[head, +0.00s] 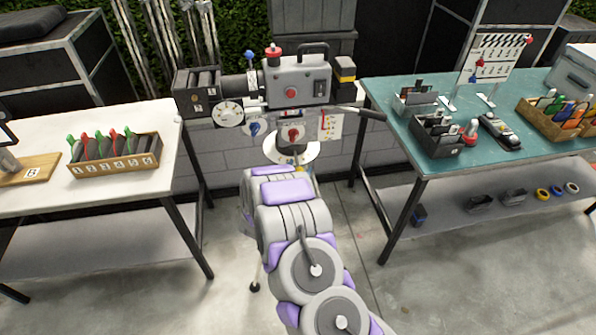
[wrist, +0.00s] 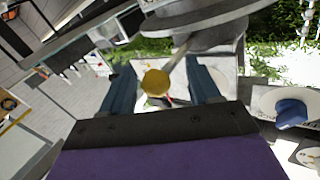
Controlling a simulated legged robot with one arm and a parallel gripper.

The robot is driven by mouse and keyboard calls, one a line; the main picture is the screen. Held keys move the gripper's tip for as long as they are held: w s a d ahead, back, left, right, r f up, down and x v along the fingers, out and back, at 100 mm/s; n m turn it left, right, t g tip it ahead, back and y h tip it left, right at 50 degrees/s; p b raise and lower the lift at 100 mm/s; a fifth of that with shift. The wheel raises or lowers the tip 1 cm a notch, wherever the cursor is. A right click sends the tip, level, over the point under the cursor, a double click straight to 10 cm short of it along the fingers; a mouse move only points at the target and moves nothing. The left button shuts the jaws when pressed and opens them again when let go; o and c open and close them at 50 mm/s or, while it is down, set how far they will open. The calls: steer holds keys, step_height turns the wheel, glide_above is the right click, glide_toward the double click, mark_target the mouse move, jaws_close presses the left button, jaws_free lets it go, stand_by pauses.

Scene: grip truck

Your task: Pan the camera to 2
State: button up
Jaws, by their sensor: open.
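The grey film camera (head: 297,80) stands upright between the two tables, with a red knob and a blue knob on dials below its body. A black handle (head: 360,112) sticks out to its right. A pale round plate (head: 291,150) sits under the camera, partly behind my arm. In the wrist view, my gripper (wrist: 163,85) is open, and a gold knob (wrist: 157,83) on a short rod shows between its fingers. I cannot tell whether the fingers touch it. The rod runs up to a grey round part (wrist: 195,25). A blue knob (wrist: 291,112) is at right. No number 2 is readable near the plate.
A white table (head: 85,200) at left holds a wooden tray (head: 115,167) of clips. A teal table (head: 440,165) at right holds boxes, a clapperboard (head: 497,58) and a marker tray (head: 535,122). The concrete floor between the tables is mostly clear.

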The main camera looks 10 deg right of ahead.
jaws_close()
stand_by(0.5)
